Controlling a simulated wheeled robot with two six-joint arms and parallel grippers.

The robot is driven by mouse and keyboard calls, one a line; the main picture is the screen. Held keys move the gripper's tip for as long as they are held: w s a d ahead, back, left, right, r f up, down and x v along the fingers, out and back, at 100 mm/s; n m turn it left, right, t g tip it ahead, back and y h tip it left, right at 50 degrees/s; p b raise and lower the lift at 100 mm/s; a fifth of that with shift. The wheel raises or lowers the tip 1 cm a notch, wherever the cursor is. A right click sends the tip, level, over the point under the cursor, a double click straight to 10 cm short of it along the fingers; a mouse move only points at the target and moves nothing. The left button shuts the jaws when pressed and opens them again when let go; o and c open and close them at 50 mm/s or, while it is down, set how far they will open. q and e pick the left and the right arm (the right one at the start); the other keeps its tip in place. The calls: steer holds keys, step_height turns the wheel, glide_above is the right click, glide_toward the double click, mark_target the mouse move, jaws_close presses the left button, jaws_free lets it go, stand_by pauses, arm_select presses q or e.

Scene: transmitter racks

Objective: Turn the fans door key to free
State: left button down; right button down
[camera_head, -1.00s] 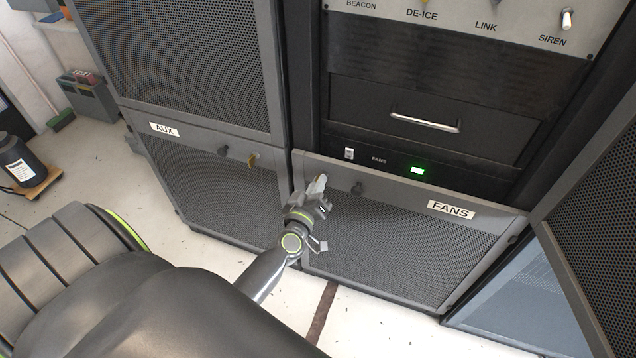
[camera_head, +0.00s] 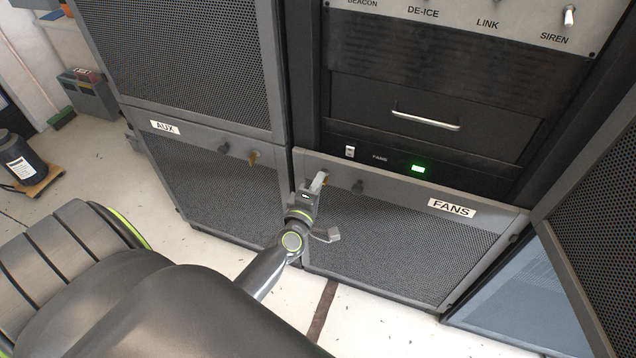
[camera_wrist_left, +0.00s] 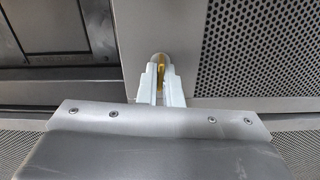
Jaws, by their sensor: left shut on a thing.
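The fans door (camera_head: 400,240) is a grey mesh panel with a white FANS label (camera_head: 452,208). My left gripper (camera_head: 319,183) is at the door's upper left corner. In the left wrist view its pale fingers (camera_wrist_left: 159,85) are shut on the brass-coloured key (camera_wrist_left: 159,60), with the key between them. The key's tip shows just beyond the fingertips; the rest is hidden. In the head view the gripper covers most of the key. A dark round knob (camera_head: 358,186) sits to the right of the gripper. My right gripper is out of view.
The AUX door (camera_head: 215,195) is left of the fans door, with its own brass key (camera_head: 253,158) and dark knob (camera_head: 224,149). Above are a FANS switch (camera_head: 350,151), a lit green lamp (camera_head: 418,169) and a drawer handle (camera_head: 425,121). A mesh door (camera_head: 600,220) stands at the right.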

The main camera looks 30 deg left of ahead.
arm_select(q)
steer(key=shift+n, duration=0.6)
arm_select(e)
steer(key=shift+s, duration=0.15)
arm_select(q)
steer(key=c, duration=1.6)
jaws_free()
